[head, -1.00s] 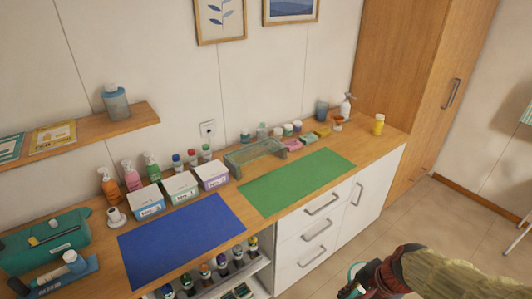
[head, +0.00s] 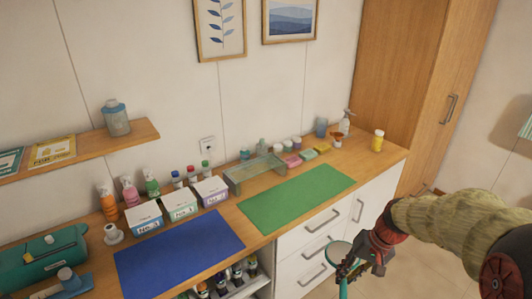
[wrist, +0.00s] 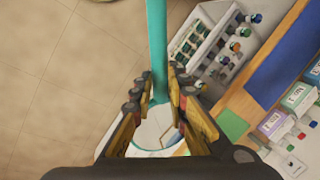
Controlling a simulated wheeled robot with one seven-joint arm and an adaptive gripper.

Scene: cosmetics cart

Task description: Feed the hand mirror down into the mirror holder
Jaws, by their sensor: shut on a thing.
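The hand mirror has a teal handle and a round head with a teal rim. In the head view the mirror (head: 338,252) is at the lower middle, its head up and its handle running down out of frame. My gripper (head: 350,267) is shut on it, in front of the white drawers. In the wrist view the mirror's handle (wrist: 157,45) runs up from between my fingertips (wrist: 160,88), with the round head nearer the camera. A small white round stand (head: 113,234) at the counter's left may be the mirror holder; I cannot tell for sure.
The wooden counter carries a blue mat (head: 180,252), a green mat (head: 297,197), a translucent rack (head: 254,172), labelled boxes (head: 180,205) and several bottles along the wall. A teal case (head: 42,262) sits far left. Both mats are clear. An open shelf (wrist: 205,60) holds small bottles.

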